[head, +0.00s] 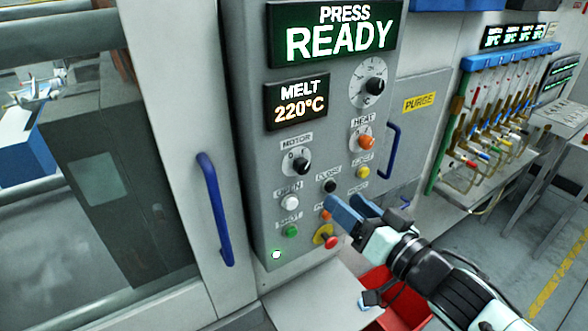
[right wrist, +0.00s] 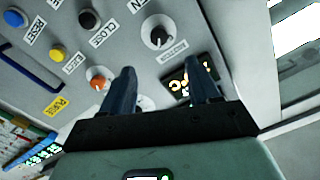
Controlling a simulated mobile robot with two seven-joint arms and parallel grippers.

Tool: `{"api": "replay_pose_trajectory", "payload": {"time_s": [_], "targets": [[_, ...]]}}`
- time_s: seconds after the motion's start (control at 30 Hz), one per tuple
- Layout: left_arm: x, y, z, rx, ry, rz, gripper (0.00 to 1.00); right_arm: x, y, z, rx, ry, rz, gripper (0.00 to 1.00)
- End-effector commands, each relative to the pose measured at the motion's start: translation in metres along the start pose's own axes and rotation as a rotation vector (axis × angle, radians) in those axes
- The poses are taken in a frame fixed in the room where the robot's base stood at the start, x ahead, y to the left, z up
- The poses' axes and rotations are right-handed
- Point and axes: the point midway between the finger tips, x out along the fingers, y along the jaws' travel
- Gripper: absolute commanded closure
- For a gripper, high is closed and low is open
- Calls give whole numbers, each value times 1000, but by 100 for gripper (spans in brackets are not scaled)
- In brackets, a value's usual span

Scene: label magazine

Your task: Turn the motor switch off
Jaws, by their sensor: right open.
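The motor switch (head: 299,162) is a black rotary knob with a light pointer mark, under a MOTOR label on the grey press panel. Its pointer seems to lean toward the I mark, but it is small. The motor switch also shows in the right wrist view (right wrist: 158,35), beyond the fingers and apart from them. My right gripper (head: 348,203) is open and empty, with blue fingers, in front of the panel's lower right, below and right of the switch. Its fingers also show in the right wrist view (right wrist: 162,88). My left gripper is out of view.
An orange heat knob (head: 366,141), a yellow eject button (head: 363,172), a black close button (head: 330,186) and a red emergency button (head: 329,240) lie close around. Blue handles (head: 215,208) stick out from the doors. A red bin (head: 401,304) stands below.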

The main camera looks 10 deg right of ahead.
Motion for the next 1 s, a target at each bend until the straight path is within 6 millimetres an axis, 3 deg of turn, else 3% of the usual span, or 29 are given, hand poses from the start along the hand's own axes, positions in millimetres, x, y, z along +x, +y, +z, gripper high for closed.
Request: {"api": "replay_pose_trajectory", "payload": {"time_s": [0.6,0.8,1.0], "targets": [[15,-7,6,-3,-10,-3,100,112,1,3,1,-3,1,39],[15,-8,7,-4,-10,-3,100,128,1,2,0,-2,1,39],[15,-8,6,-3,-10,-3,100,129,0,2,0,-1,1,39]]}}
